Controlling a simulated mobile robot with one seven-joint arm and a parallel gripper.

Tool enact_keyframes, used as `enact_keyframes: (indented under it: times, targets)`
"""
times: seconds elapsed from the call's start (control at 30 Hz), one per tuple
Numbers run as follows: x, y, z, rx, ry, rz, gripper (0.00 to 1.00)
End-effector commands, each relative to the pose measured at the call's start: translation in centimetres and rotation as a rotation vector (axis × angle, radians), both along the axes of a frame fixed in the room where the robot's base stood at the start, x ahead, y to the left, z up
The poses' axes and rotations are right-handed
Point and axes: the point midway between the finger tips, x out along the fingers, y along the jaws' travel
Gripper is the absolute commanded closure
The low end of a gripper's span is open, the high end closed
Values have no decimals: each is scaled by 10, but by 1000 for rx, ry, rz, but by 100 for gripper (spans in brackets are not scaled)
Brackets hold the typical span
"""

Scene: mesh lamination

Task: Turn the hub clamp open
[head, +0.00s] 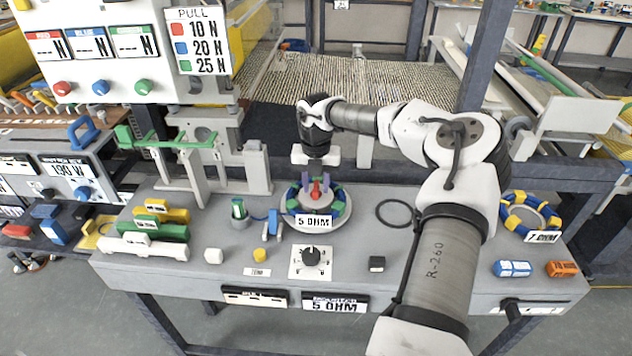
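The ring sits on a round grey base on the bench, behind a "5 OHM" label (314,222). My gripper (316,174) points straight down just above the hub, its white body over the clamp. Two purple upright pieces stand left and right of the red clamp. I cannot tell if they are my fingers or part of the hub, nor whether anything touches the clamp.
A green-armed stand (190,160) and coloured blocks (160,231) are on the left.

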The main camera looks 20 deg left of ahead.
Motion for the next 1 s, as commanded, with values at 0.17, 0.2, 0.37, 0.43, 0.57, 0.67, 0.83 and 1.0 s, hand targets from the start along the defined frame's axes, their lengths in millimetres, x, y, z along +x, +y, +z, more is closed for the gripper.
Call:
enact_keyframes:
  times: [0.17, 0.2, 0.37, 0.43, 0.57, 0.67, 0.83, 1.0]
  targets:
    - [0, 0, 0, 0, 0, 0, 77]
    - [0, 0, 0, 0, 0, 0, 82]
    - [0, 0, 0, 0, 0, 0, 100]
    - [0, 0, 1, 0, 0, 0, 100]
    - [0, 0, 1, 0, 0, 4, 100]
    - [0, 0, 0, 1, 0, 20, 100]
    - [0, 0, 0, 1, 0, 87, 100]
    - [0, 0, -1, 1, 0, 208, 100]
